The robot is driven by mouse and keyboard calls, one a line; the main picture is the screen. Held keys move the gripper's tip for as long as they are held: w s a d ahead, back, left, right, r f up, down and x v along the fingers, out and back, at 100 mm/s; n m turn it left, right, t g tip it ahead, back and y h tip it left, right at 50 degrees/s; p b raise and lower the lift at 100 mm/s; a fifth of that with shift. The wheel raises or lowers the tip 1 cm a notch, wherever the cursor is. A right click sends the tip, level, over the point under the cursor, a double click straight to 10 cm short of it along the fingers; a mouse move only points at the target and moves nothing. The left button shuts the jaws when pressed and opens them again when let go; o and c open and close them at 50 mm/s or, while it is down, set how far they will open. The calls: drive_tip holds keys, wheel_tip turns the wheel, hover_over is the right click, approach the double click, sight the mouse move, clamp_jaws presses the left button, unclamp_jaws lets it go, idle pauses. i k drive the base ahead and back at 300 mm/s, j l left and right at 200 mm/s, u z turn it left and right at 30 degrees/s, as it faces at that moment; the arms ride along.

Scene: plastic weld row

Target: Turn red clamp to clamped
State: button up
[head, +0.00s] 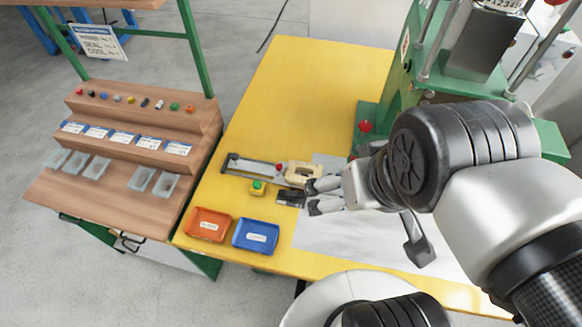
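A grey rail fixture (245,165) lies on the yellow table, with a small red part (279,168) near its right end. This may be the red clamp; it is too small to tell its position. A cream block (303,171) sits beside the red part. My gripper (312,198) comes in from the right, low over the table, its two fingers spread apart with nothing visible between them. A dark block (290,197) lies just left of the fingertips; I cannot tell if they touch. A red knob (365,126) stands by the green machine, partly near my arm.
An orange tray (208,225) and a blue tray (256,235) sit at the front edge. The green machine (400,80) stands behind my arm. The table's back left (300,90) is clear.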

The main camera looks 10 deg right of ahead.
sight(279, 167)
drive_tip(key=i+j+u, duration=0.1)
drive_tip(key=j, duration=0.25)
drive_tip(key=i+j, duration=0.15)
drive_tip(key=j, duration=0.2)
drive_tip(key=i+j+u, duration=0.15)
drive_tip(key=j, duration=0.2)
drive_tip(key=i+j, duration=0.1)
drive_tip(key=j, duration=0.25)
drive_tip(key=u, duration=0.05)
